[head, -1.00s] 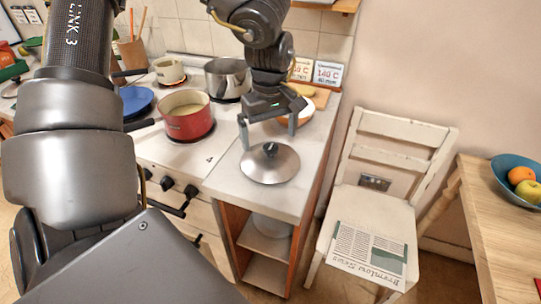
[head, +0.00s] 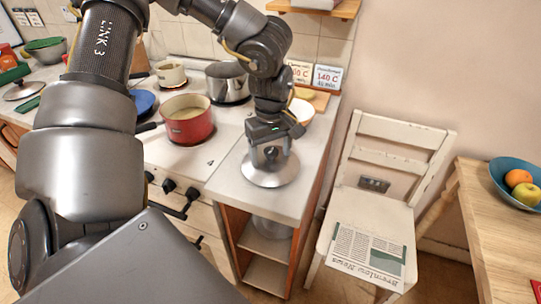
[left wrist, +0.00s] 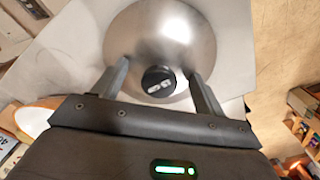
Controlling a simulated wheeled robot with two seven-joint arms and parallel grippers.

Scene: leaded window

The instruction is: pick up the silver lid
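The silver lid (head: 262,177) lies on the white counter right of the stove, domed, with a black knob. My left gripper (head: 270,160) is above the lid and hides part of it in the head view. In the left wrist view the lid (left wrist: 160,30) fills the top middle, and its black knob (left wrist: 158,81) shows between the two fingers of my left gripper (left wrist: 160,78). The fingers are apart, with a gap on each side of the knob. My right gripper is not in view.
A red pot (head: 187,119) stands on the stove left of the lid, and a steel pot (head: 228,82) stands behind. A white bowl (head: 302,111) is behind the lid near the counter's right edge. A white chair (head: 372,205) stands right of the counter.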

